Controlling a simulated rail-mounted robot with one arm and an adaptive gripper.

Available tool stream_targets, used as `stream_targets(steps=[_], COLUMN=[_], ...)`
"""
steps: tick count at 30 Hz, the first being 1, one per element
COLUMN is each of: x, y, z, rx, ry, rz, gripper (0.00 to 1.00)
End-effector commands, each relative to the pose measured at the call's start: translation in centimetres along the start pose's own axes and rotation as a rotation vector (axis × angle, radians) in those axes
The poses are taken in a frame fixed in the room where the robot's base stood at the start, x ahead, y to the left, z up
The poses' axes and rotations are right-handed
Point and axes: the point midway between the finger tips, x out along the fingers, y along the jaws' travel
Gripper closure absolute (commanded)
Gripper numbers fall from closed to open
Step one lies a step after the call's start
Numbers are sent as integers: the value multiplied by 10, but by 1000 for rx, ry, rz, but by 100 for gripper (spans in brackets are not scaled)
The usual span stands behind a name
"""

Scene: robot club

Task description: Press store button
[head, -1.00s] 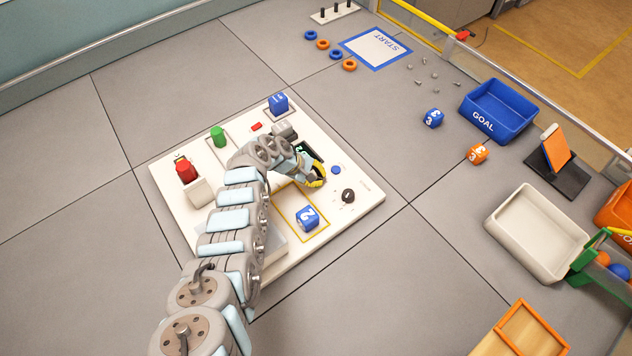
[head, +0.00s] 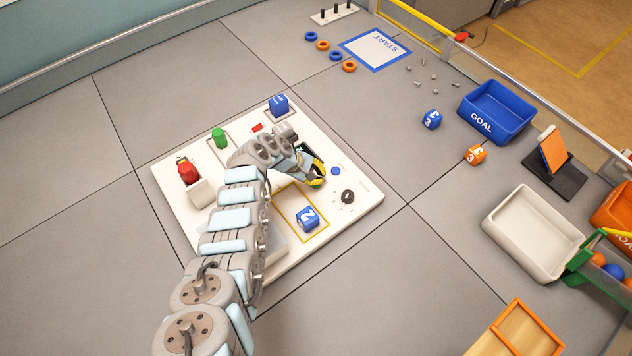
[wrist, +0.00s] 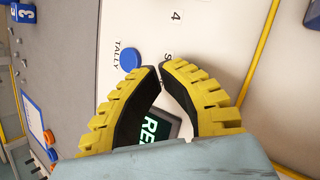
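A white control panel (head: 352,211) lies on the floor. On it is a round blue button (head: 336,171), labelled TALLY in the wrist view (wrist: 131,60). I can read no STORE label; a letter S is partly covered beside my fingertips. My gripper (head: 317,182) is over the panel by the screen, just left of the blue button. In the wrist view its yellow-backed fingers (wrist: 160,69) have their tips together, with nothing visible held. I cannot tell whether they touch the panel.
The panel also bears a black knob (head: 348,196), a blue numbered cube (head: 307,219), a red button (head: 188,173), a green cylinder (head: 219,139) and a blue block (head: 278,106). A blue GOAL bin (head: 482,124) and a white tray (head: 490,219) stand right. Floor left is clear.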

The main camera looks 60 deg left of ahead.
Motion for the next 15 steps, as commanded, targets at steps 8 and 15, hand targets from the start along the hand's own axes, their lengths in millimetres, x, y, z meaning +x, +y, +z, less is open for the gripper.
stream_targets(steps=[8, 15], x=[-8, -25], y=[5, 14], z=[4, 13], rx=[0, 1], ry=[0, 0], rz=[1, 2], gripper=[100, 100])
